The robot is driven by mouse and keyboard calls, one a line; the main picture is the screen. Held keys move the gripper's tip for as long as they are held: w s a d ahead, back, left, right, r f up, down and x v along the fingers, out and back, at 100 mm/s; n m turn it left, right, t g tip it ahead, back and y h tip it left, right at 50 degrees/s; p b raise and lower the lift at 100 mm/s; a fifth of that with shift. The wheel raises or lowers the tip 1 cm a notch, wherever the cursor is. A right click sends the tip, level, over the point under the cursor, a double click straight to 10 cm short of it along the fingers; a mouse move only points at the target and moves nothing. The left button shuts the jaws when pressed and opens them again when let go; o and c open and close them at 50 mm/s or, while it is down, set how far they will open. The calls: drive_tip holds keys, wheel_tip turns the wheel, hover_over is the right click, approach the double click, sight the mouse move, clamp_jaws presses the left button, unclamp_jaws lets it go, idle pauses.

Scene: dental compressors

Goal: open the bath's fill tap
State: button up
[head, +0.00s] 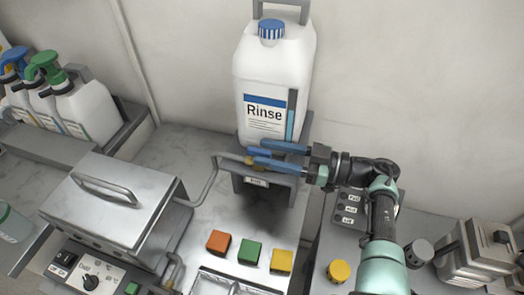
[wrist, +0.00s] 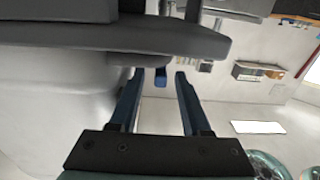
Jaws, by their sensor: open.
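The fill tap (head: 257,153) has a small blue lever and a brass-coloured body, below the white Rinse jug (head: 272,75). A grey pipe (head: 211,182) runs from it down to the metal bath (head: 105,205), whose lid is shut. My gripper (head: 264,152) is open, with its blue fingers pointing left at the tap. In the head view the lever lies between or just past the fingertips. In the wrist view a blue piece, likely the lever (wrist: 161,79), shows between the fingertips (wrist: 159,75). Contact cannot be told.
The jug stands on a grey stand (head: 294,185) right beside my fingers. Orange, green and yellow blocks (head: 250,252) lie in front. Spray bottles (head: 80,105) stand at the left, and a metal appliance (head: 470,252) at the right. Bare counter shows between bath and stand.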

drive_tip(key=b+v, duration=0.4)
drive_tip(key=v, duration=0.7)
drive_tip(key=shift+b, duration=0.35)
